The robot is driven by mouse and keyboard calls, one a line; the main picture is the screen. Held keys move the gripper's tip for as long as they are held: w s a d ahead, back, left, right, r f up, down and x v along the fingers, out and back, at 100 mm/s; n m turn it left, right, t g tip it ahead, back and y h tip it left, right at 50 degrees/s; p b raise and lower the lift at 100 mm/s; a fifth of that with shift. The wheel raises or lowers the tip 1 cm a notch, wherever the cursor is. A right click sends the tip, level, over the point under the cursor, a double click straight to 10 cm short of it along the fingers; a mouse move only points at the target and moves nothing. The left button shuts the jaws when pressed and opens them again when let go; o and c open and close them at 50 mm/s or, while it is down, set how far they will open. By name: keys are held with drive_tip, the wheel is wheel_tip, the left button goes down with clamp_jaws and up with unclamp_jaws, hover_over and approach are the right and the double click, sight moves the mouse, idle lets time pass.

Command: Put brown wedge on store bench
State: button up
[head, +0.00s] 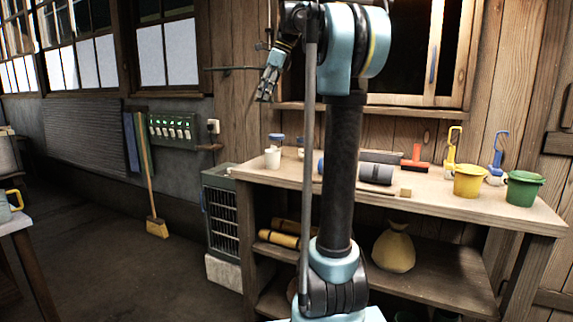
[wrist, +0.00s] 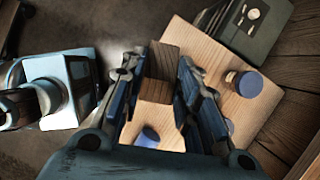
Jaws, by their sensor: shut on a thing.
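The brown wedge (wrist: 162,62) is a dark wood-grained block between the two fingers of my gripper (wrist: 164,77) in the wrist view. My gripper is shut on it and holds it over a pale wooden top. In the head view my gripper (head: 267,90) hangs with its fingers pointing down, above the left end of the wooden bench (head: 460,208). I cannot make out the wedge there. The bench top also shows in the wrist view (wrist: 156,117), below the wedge.
Grey rolls (head: 375,173), a red brush (head: 414,163), a yellow bucket (head: 468,182) and a green bucket (head: 522,190) stand further right. A grey slatted cabinet (head: 222,215) adjoins the bench.

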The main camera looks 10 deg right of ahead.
drive_tip(key=d+f+m, duration=0.1)
drive_tip(key=d+f, duration=0.2)
drive_tip(key=f, duration=0.4)
drive_tip(key=s+d+f+m, duration=0.1)
drive_tip(key=d+f, duration=0.2)
drive_tip(key=f, duration=0.5)
drive_tip(key=d+f+m+t, duration=0.1)
drive_tip(key=d+f, duration=0.3)
drive_tip(key=f, duration=0.4)
drive_tip(key=shift+s+d+h, duration=0.1)
drive_tip(key=shift+s+h, duration=0.1)
drive_tip(key=shift+h, duration=0.2)
drive_tip(key=shift+f, duration=2.65)
drive_tip(key=o, duration=0.8)
drive_tip(key=shift+o, duration=0.6)
